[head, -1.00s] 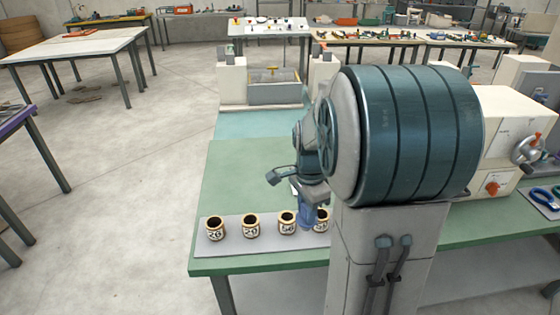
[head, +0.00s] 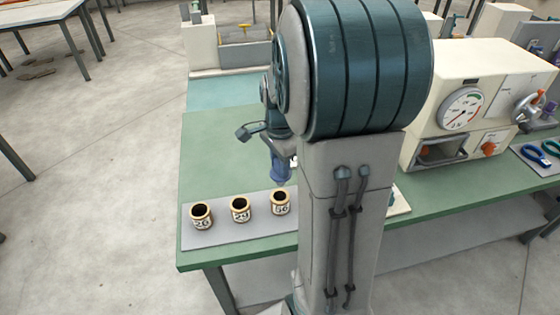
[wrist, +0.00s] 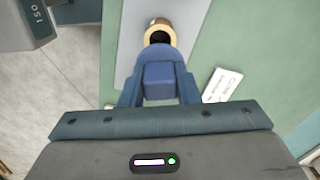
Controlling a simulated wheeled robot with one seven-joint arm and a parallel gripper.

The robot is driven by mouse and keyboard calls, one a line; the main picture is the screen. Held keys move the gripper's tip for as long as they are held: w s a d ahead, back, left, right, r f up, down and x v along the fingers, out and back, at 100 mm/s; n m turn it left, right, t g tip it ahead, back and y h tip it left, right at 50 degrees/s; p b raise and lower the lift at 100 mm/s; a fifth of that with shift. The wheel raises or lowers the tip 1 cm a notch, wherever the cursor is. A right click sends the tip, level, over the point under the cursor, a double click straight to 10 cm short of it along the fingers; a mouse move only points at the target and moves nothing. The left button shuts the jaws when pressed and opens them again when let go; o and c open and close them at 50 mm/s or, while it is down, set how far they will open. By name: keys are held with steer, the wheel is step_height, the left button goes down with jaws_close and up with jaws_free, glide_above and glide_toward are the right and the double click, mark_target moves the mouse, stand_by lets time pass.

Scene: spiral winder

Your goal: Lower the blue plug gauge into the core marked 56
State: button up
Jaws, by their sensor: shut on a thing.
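The blue plug gauge (head: 281,171) hangs from my gripper (head: 279,152), which is shut on it. In the wrist view the gauge (wrist: 159,82) sits between the two blue fingers (wrist: 160,92). The core marked 56 (head: 280,206) stands upright on a grey strip, rightmost of the cores seen in the head view. The gauge's lower end shows just above its rim there, apart from it; whether it is directly over the hole is unclear. In the wrist view one core (wrist: 161,34) with a dark open hole shows just beyond the gauge; its mark is hidden.
Cores marked 26 (head: 202,218) and 29 (head: 240,212) stand left of it on the grey strip (head: 222,238). A white printed card (wrist: 222,84) lies on the green bench. A cream machine with a dial (head: 462,108) stands at the right. My arm hides the strip's right end.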

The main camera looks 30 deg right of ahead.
step_height(320, 180, down, 9)
steer(key=b, duration=0.6)
steer(key=shift+r, duration=0.2)
steer(key=o, duration=1.1)
steer(key=shift+c, duration=0.2)
step_height(320, 180, up, 14)
steer(key=shift+f, duration=0.1)
steer(key=s+a+f+n+t, duration=0.3)
steer(key=s+a+f+n, duration=0.2)
steer(key=s+a+n, duration=0.7)
steer(key=n, duration=0.5)
steer(key=shift+s, duration=0.15)
